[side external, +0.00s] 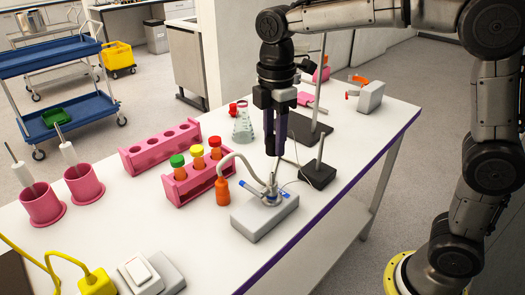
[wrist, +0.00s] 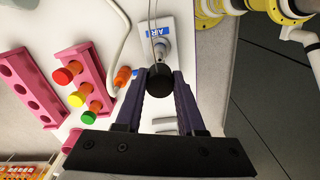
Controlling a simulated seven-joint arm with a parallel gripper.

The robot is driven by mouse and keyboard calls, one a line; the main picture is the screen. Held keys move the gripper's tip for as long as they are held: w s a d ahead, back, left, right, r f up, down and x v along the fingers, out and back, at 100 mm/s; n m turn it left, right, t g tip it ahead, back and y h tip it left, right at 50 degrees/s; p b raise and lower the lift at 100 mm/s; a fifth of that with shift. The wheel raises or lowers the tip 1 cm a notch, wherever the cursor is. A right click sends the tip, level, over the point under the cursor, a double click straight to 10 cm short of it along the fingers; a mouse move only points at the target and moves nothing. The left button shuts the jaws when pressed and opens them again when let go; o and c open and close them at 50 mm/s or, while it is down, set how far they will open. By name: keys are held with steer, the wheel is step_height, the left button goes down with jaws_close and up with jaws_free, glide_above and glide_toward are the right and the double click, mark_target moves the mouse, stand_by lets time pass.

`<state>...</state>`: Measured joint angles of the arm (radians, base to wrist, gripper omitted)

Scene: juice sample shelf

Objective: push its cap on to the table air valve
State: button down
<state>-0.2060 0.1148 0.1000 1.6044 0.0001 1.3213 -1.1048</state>
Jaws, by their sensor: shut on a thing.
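The table air valve (side external: 266,212) is a light grey block with a metal fitting on top, in the middle of the table in the side view. In the wrist view its grey body and blue "AIR" label (wrist: 159,30) show just beyond my fingertips. My gripper (side external: 273,152) points down above the valve, apart from it in the side view. In the wrist view my gripper (wrist: 160,88) is shut on a round black cap (wrist: 159,78). The cap overlaps part of the fitting there, and its underside is hidden. A thin cord runs near the cap and valve.
A pale hose with an orange end (side external: 222,191) curves beside the valve. Left of it stands a pink rack (side external: 187,187) of capped samples. A flask (side external: 242,127) and a black stand base (side external: 317,174) are behind.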

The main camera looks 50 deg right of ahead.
steer(key=shift+f, duration=2.2)
steer(key=shift+f, duration=1.9)
steer(key=shift+c, duration=2.2)
jaws_free()
steer(key=shift+r, duration=0.1)
